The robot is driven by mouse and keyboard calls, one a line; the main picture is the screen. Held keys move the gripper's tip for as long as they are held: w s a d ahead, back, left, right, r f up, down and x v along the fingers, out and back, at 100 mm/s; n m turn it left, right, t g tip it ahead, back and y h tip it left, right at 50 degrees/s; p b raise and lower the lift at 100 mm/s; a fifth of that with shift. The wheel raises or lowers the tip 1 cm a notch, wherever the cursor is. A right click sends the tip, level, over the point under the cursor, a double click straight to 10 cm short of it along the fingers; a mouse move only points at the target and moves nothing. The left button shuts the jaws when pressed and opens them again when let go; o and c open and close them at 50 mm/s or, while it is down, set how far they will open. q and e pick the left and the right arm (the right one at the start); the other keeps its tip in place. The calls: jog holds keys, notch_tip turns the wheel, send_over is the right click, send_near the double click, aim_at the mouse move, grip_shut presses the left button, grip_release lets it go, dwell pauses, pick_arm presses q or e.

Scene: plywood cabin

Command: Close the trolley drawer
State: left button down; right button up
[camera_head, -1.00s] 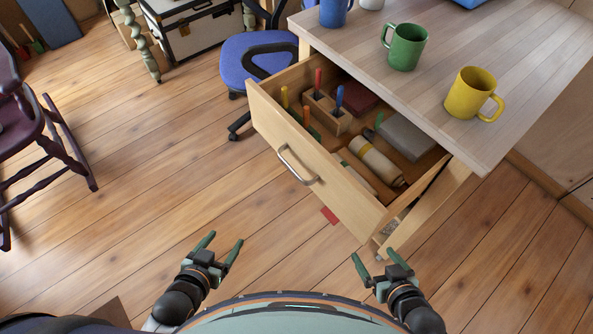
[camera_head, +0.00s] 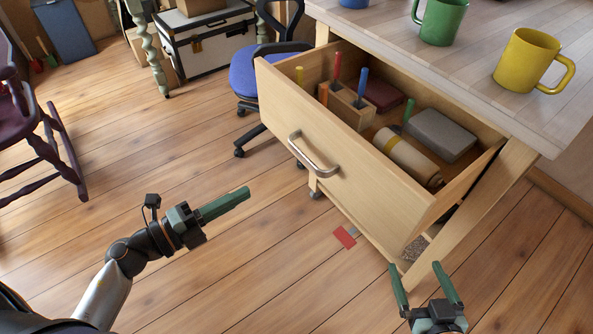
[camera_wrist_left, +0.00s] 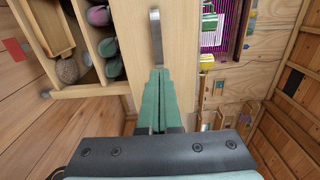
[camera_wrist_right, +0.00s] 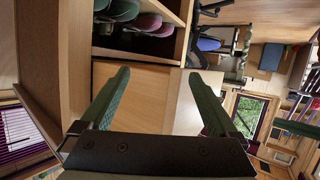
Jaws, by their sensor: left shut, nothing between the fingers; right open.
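The trolley drawer (camera_head: 345,165) is pulled out from under the worktop, with a metal bar handle (camera_head: 312,160) on its front. In it are a wooden block with upright tools (camera_head: 345,104), a rolled cloth (camera_head: 407,156) and a grey box (camera_head: 440,135). My left gripper (camera_head: 246,193) is shut and empty, in front of the drawer face and apart from it. In the left wrist view its fingers (camera_wrist_left: 157,75) point toward the handle (camera_wrist_left: 155,35). My right gripper (camera_head: 415,270) is open and empty, below the drawer's near right corner.
A green mug (camera_head: 440,22) and a yellow mug (camera_head: 527,60) stand on the worktop (camera_head: 470,75). A blue swivel chair (camera_head: 245,78) stands behind the drawer at left. A red piece (camera_head: 344,237) lies on the floor below.

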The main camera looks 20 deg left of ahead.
pick_arm(q)
send_near(306, 159)
jog(key=x, duration=0.4)
jog(key=shift+x, duration=0.9)
jog(key=shift+w+d+f, duration=0.1)
jog(key=shift+w, duration=0.2)
jog(key=shift+w+d, duration=0.15)
pick_arm(e)
jog(key=shift+w+r, duration=0.25)
jog(key=shift+r, duration=0.3)
pick_arm(q)
jog(key=shift+w+d, duration=0.1)
